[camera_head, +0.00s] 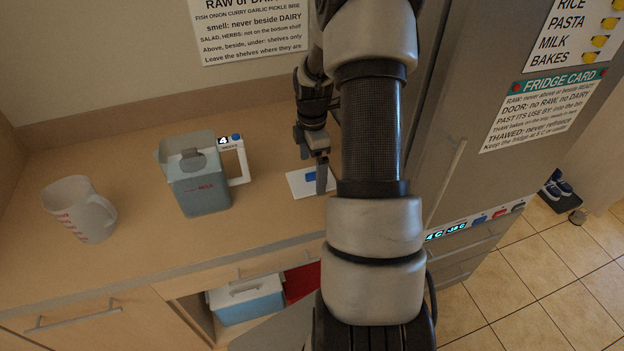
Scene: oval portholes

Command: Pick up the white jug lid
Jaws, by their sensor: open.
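A clear measuring jug (82,212) stands at the counter's left. An open compartment below holds a blue and white box (246,301) and a red item (301,281). The grey fridge (462,125) is close on the right. The counter between the jugs and back wall is clear.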

